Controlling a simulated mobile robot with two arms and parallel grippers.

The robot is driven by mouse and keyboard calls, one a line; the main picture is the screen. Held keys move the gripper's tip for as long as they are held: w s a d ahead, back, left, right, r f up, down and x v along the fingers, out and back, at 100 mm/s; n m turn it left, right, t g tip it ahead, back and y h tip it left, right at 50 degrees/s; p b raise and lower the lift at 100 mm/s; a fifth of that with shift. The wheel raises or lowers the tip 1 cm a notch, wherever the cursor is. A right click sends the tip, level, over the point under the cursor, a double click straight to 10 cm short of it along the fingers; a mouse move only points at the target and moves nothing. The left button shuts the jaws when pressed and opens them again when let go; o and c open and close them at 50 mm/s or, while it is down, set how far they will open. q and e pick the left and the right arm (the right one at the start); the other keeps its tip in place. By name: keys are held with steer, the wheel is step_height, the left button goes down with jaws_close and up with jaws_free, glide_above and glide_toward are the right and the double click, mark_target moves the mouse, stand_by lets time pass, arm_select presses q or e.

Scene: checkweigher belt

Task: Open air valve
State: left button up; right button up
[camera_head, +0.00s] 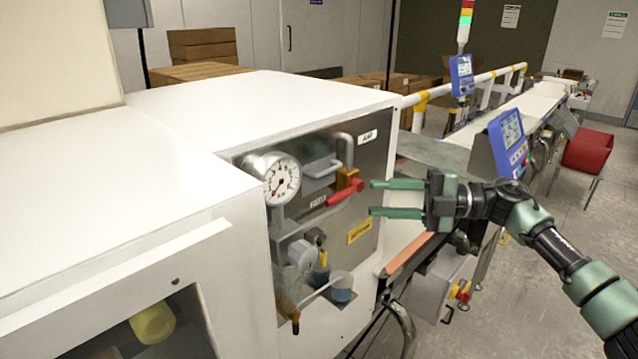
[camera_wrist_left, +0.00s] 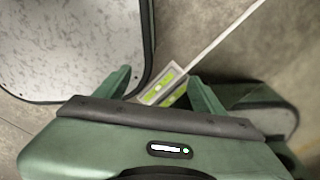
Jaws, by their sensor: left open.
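The lever lies nearly level, tilted up to the right. My right gripper (camera_head: 371,198) is open and empty just right of the lever, fingers pointing left at it. A small gap seems to remain; exact depth is hard to tell. My left gripper (camera_wrist_left: 157,78) shows only in the left wrist view, open, with nothing gripped, pointing down over the floor.
A pressure gauge (camera_head: 281,179) is left of the valve. A grey handle (camera_head: 322,167) and pipes are close by. A blue touch panel (camera_head: 508,142) and conveyor are at the right. A green-and-white object (camera_wrist_left: 165,86) shows beyond the left fingers.

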mark_target(345, 197)
steer(key=s+a+p, duration=0.1)
steer(key=a, duration=0.1)
steer(key=s+a+r+n+g+h+p, duration=0.1)
steer(key=a, duration=0.1)
steer(key=s+a+r+n+p, duration=0.1)
steer(key=a, duration=0.1)
steer(key=shift+a+r+g, duration=0.25)
steer(key=shift+a+g, duration=0.05)
steer(key=shift+g, duration=0.1)
steer(key=shift+a+f, duration=0.1)
steer(key=shift+a, duration=0.35)
arm_select(q)
steer(key=r, duration=0.3)
steer(key=shift+w+a+r, duration=0.25)
steer(key=shift+a+r, duration=0.05)
arm_select(e)
steer(key=shift+f, duration=0.1)
steer(key=shift+c, duration=0.4)
jaws_close()
arm_select(q)
steer(key=shift+a, duration=0.15)
steer(key=shift+s+f, duration=0.1)
steer(key=shift+f, duration=0.05)
